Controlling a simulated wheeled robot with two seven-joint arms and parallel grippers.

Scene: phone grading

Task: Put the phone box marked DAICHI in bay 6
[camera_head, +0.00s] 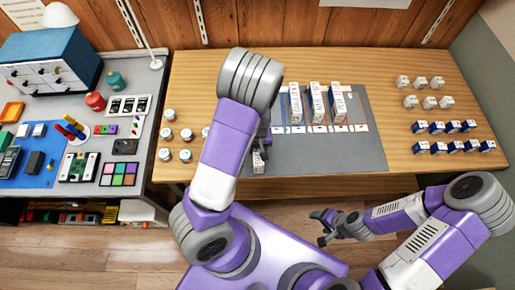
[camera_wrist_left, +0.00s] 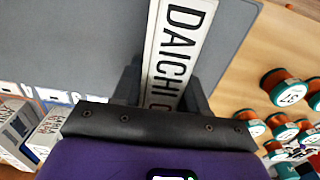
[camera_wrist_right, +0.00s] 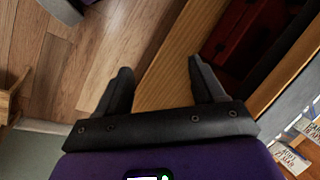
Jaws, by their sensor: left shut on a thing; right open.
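The DAICHI phone box (camera_wrist_left: 178,60) is a narrow white box with black letters, and my left gripper (camera_wrist_left: 160,92) is shut on it. In the head view the box (camera_head: 258,163) shows at the front left of the grey mat (camera_head: 340,155), partly hidden by my left arm. Three other white phone boxes (camera_head: 318,103) stand upright in a row of bays with white labels along the front edge. The bay numbers are too small to read, and the leftmost bays are hidden by my arm. My right gripper (camera_wrist_right: 157,85) is open and empty, off the table's front edge.
White items (camera_head: 425,102) and blue-and-white boxes (camera_head: 452,127) stand in rows at the right. A grey side table (camera_head: 140,165) with tools and a lamp stands at the left. The mat's front right is clear.

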